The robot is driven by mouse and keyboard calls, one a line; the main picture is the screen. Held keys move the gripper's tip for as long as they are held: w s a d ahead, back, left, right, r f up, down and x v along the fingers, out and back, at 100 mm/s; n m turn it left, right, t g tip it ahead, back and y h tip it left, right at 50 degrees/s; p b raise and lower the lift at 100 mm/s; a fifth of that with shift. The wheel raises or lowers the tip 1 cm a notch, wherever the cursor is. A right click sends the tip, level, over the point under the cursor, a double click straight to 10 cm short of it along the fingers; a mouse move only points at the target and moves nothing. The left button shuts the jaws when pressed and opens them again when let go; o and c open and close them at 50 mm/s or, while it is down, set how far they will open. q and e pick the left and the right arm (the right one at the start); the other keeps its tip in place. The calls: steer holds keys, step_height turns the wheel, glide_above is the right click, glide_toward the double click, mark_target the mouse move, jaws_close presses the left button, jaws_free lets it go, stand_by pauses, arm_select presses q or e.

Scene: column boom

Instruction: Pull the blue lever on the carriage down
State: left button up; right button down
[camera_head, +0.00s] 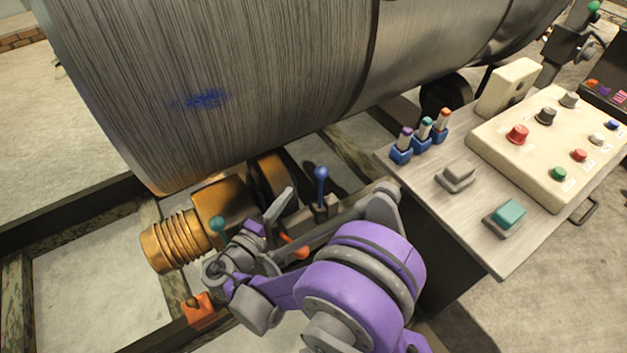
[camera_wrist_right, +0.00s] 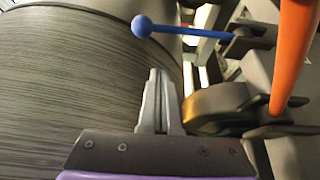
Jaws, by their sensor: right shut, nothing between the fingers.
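The blue lever (camera_head: 321,186) stands upright on the carriage beside the big drum, its round knob on top. In the right wrist view the blue lever (camera_wrist_right: 185,31) lies across the upper middle, knob at its left end. My right gripper (camera_head: 287,194) is just left of the lever in the head view, apart from it. In the wrist view the right gripper (camera_wrist_right: 157,74) has its fingers together with nothing between them, pointing up toward the knob, with a gap. My left gripper is not in view.
An orange lever (camera_wrist_right: 294,55) stands close by at the right of the wrist view. A green-knobbed lever (camera_head: 217,224) is left of my gripper. The large drum (camera_head: 220,80) rises behind. A control desk (camera_head: 462,215) with buttons and several small switches is at right.

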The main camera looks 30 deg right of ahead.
mark_target(320, 182)
steer(key=w+d+b, duration=0.1)
steer(key=d, duration=0.7)
steer(key=shift+w, duration=0.2)
stand_by(0.4)
steer(key=shift+s+d, duration=0.1)
steer(key=shift+s, duration=0.8)
